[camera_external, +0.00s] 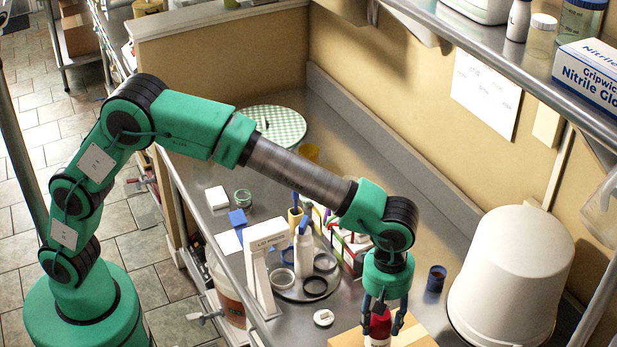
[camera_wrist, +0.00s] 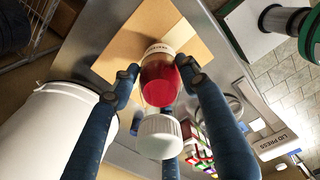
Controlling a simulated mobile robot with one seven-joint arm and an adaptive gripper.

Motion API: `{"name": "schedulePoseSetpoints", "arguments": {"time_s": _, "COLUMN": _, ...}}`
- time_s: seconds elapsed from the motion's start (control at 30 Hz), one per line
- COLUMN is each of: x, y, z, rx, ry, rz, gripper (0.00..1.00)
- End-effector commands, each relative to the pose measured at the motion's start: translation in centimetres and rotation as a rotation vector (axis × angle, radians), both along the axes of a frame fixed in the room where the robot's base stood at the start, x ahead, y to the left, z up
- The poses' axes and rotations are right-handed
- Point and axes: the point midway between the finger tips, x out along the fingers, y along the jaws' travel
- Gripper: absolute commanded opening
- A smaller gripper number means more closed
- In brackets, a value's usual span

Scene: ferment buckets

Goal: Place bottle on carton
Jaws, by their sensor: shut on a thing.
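The bottle has a red body, a pale label band and a white cap; it shows in the wrist view (camera_wrist: 160,84) and at the lower edge of the external view (camera_external: 379,328). My gripper (camera_external: 383,316) points down with its blue fingers on both sides of the bottle. In the wrist view my gripper (camera_wrist: 159,72) is shut on the red body, the cap towards the camera. The brown cardboard carton (camera_wrist: 196,30) is under the bottle; in the external view the carton (camera_external: 417,338) is cut off by the lower edge. Whether the bottle's base touches it I cannot tell.
A big white bucket (camera_external: 507,275) stands upside down right of my gripper, with a small blue cup (camera_external: 436,278) between. Left are the white lid press (camera_external: 261,275), a round tray with rings and a white bottle (camera_external: 304,254), and a rack (camera_external: 350,256). A shelf overhangs at upper right.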

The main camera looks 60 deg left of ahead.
Motion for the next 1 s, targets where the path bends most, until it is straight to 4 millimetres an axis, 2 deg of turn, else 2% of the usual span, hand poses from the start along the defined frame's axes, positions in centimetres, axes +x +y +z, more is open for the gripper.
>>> {"name": "schedulePoseSetpoints", "arguments": {"time_s": 0.37, "x": 0.0, "y": 0.0, "z": 0.0, "rx": -0.002, "ry": -0.002, "rz": 0.0, "gripper": 0.0}}
{"name": "schedulePoseSetpoints", "arguments": {"time_s": 0.4, "x": 0.0, "y": 0.0, "z": -0.1, "rx": -0.001, "ry": -0.001, "rz": 0.0, "gripper": 0.51}}
{"name": "schedulePoseSetpoints", "arguments": {"time_s": 0.47, "x": 0.0, "y": 0.0, "z": -0.1, "rx": -0.001, "ry": -0.001, "rz": 0.0, "gripper": 0.62}}
{"name": "schedulePoseSetpoints", "arguments": {"time_s": 0.83, "x": 0.0, "y": 0.0, "z": 0.0, "rx": -0.001, "ry": -0.001, "rz": 0.0, "gripper": 0.63}}
{"name": "schedulePoseSetpoints", "arguments": {"time_s": 1.0, "x": 0.0, "y": -0.1, "z": 0.9, "rx": -0.002, "ry": -0.002, "rz": 0.0, "gripper": 0.63}}
